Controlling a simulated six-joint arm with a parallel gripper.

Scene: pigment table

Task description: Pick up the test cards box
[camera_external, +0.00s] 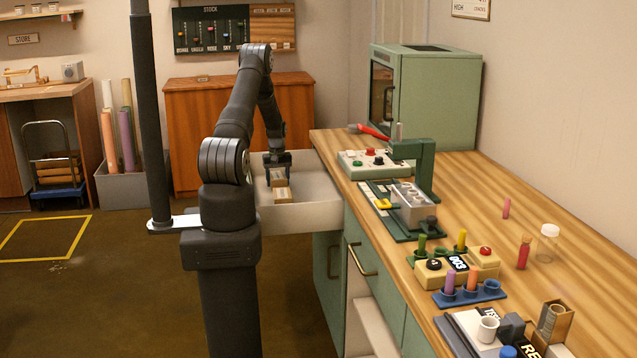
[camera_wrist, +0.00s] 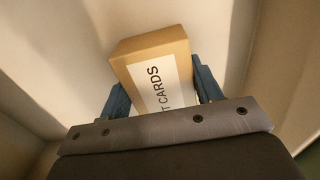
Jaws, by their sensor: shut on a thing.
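The test cards box is a tan box with a white label. In the wrist view the test cards box (camera_wrist: 150,46) shows the letters "T CARDS" and sits between the two blue fingers of my gripper (camera_wrist: 162,92). My gripper is shut on it. In the external view my gripper (camera_external: 278,166) reaches down into an open pale drawer (camera_external: 315,212), with the tan box (camera_external: 281,186) below it. I cannot tell whether the box touches the drawer floor. The lower part of the box is hidden by my gripper in the wrist view.
The drawer walls stand close around my gripper. To the right is a wooden counter (camera_external: 480,200) with a green oven-like cabinet (camera_external: 440,100), a button panel (camera_external: 370,162), a green press (camera_external: 428,165) and several small items. An orange cabinet (camera_external: 215,120) stands behind the drawer.

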